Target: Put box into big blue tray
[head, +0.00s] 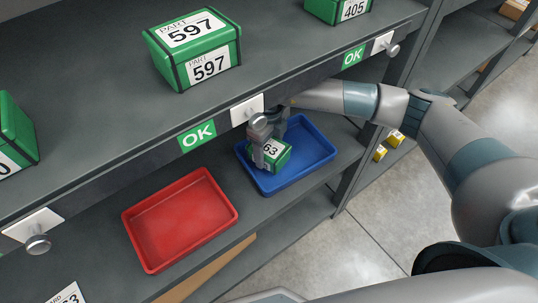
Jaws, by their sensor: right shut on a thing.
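A small green box (281,159) with a white label ending in "63" is at the big blue tray (316,141), over its left part. My right gripper (271,150) comes down from above and is shut on the box, with its fingers on the box's sides. I cannot tell whether the box touches the tray floor. The blue tray lies on the lower shelf, and its right part is empty. My left gripper is not in view.
An empty red tray (181,221) lies left of the blue tray on the same shelf. The upper shelf's front edge, with green OK signs (197,135) and knobs, overhangs close to my right gripper. Green boxes (195,48) stand on the upper shelf.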

